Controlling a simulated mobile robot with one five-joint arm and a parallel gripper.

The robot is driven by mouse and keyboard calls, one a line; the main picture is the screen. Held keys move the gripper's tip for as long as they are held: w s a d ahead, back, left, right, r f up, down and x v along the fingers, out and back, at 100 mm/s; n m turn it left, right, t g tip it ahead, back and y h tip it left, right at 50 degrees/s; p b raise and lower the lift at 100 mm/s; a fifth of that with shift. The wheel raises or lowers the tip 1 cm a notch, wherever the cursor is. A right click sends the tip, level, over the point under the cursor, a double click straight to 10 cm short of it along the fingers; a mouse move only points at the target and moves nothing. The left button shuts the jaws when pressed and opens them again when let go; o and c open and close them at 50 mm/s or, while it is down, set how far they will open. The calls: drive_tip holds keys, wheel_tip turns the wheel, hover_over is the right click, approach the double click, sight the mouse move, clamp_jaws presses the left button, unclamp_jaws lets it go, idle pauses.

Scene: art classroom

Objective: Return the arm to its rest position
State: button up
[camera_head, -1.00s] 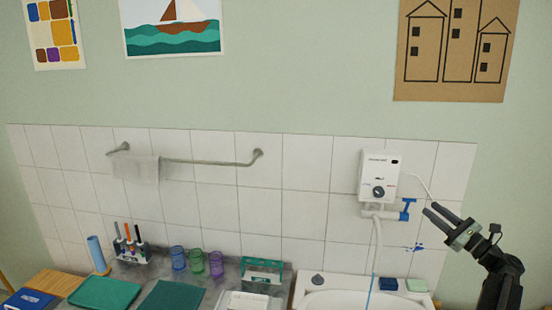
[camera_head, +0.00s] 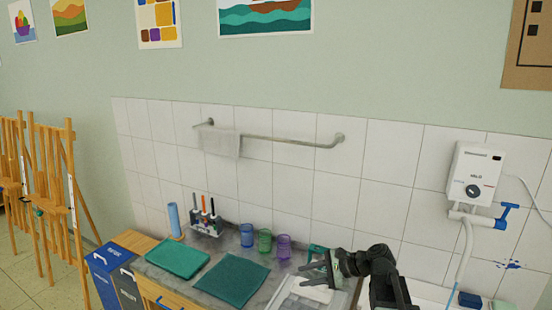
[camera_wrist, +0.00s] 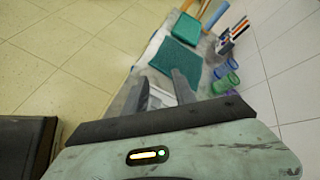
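My gripper (camera_head: 305,274) is in the lower middle of the head view, in front of the counter's right part and pointing left. Its two dark fingers stand apart with nothing held between them. In the wrist view the fingers (camera_wrist: 160,80) also show a gap, with the counter beyond. My arm rises from the bottom edge of the head view, bent at the wrist, and hides part of the sink area.
A water heater (camera_head: 473,174) hangs at right. Easels (camera_head: 52,190) stand at left. Open floor (camera_wrist: 60,50) shows in the wrist view.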

drive_tip(key=s+a+f+n+g+h+b, duration=0.1)
drive_tip(key=s+a+f+n+h, duration=0.15)
drive_tip(key=s+f, duration=0.2)
drive_tip(key=s+a+f+n+g+h, duration=0.2)
drive_tip(key=s+f+n, duration=0.1)
drive_tip(key=f+n, duration=0.15)
drive_tip(key=s+d+f+n+h, duration=0.2)
drive_tip(key=d+n+h, duration=0.1)
drive_tip(key=d, duration=0.2)
drive_tip(key=s+d+f+n+g+h, duration=0.1)
drive_tip(key=s+d+f+n+h, duration=0.1)
drive_tip(key=d, duration=0.4)
drive_tip(key=shift+s+n+h, duration=0.6)
drive_tip(key=shift+n+h, duration=0.15)
drive_tip(key=shift+n, duration=0.45)
